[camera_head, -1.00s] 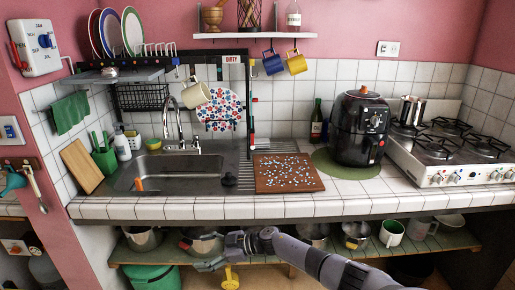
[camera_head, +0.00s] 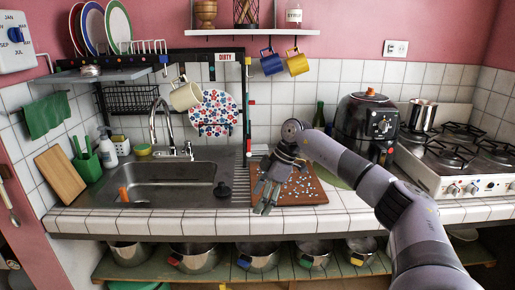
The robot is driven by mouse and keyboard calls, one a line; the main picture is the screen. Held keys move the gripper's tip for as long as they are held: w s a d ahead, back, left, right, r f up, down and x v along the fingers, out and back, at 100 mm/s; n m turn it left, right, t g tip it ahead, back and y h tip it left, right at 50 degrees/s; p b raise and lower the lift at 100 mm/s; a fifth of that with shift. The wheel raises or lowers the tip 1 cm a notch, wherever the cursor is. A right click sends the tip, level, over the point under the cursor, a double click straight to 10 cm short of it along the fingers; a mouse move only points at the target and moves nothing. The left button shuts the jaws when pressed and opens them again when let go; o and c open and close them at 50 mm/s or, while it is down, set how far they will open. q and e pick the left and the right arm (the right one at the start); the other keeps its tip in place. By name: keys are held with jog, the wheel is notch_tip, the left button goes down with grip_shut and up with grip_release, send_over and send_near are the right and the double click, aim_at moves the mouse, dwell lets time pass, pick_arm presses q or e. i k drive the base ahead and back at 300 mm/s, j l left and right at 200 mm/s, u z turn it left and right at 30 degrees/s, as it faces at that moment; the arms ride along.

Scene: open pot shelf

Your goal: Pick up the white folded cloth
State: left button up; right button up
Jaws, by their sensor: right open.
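I cannot make out a white folded cloth in the head view. My right gripper (camera_head: 265,207) is open and empty, with its fingers pointing down over the left part of the brown board (camera_head: 308,194) by the sink. The board has small white and blue bits on it, and my gripper and arm hide part of it. A green cloth (camera_head: 46,116) hangs on the left wall. My left gripper is not in view.
The sink (camera_head: 165,182) is left of my gripper, with a faucet (camera_head: 158,130) behind it. A black air fryer (camera_head: 367,120) and a stove (camera_head: 460,165) stand to the right. Several pots (camera_head: 258,257) stand on the green shelf under the counter. The tiled front edge is clear.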

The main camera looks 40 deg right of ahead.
aim_at(255, 149)
jog(key=i+l, duration=0.4)
jog(key=l, duration=0.15)
jog(key=i+l, duration=0.85)
jog(key=l, duration=0.25)
